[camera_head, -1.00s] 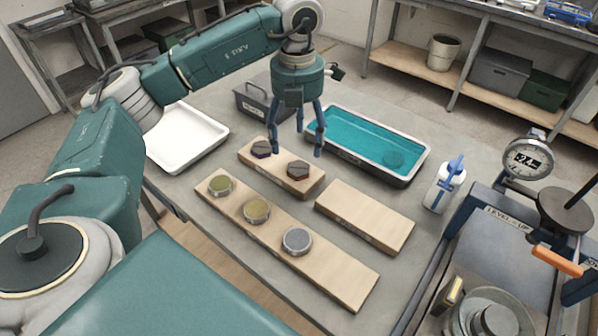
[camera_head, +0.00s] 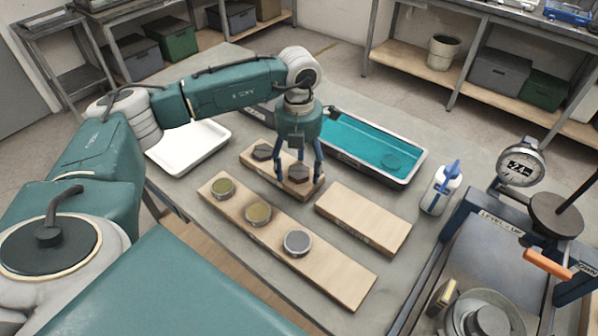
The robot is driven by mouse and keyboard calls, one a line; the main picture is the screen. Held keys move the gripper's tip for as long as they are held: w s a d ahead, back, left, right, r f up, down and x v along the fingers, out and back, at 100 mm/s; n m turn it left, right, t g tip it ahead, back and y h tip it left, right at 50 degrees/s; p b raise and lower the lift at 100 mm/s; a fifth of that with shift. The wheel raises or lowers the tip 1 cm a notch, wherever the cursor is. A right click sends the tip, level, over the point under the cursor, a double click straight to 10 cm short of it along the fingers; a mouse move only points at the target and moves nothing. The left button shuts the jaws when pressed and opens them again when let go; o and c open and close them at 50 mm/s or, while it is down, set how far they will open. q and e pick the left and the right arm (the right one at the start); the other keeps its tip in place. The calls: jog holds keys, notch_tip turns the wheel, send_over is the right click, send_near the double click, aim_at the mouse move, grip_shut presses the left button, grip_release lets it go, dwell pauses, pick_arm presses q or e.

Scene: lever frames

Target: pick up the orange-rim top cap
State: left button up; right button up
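Two dark hexagonal caps sit on the small back wooden board (camera_head: 272,174): a left cap (camera_head: 262,152) and a right cap (camera_head: 299,174). I cannot make out an orange rim on either; the rim colours are too small or hidden to tell. My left gripper (camera_head: 299,180) points down over the right cap. Its fingers are apart, one on each side of the cap, and I cannot tell if they touch it. My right gripper is not in view.
A long wooden board (camera_head: 335,279) in front holds three round tins. An empty board (camera_head: 365,220) lies to the right. Behind are a teal-filled tray (camera_head: 370,150) and a white tray (camera_head: 187,150). A bottle (camera_head: 440,190) and a gauge press (camera_head: 520,165) stand at the right.

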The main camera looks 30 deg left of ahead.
pick_arm(q)
jog(key=c, duration=1.3)
jog(key=shift+o, duration=0.2)
jog(key=shift+r, duration=0.1)
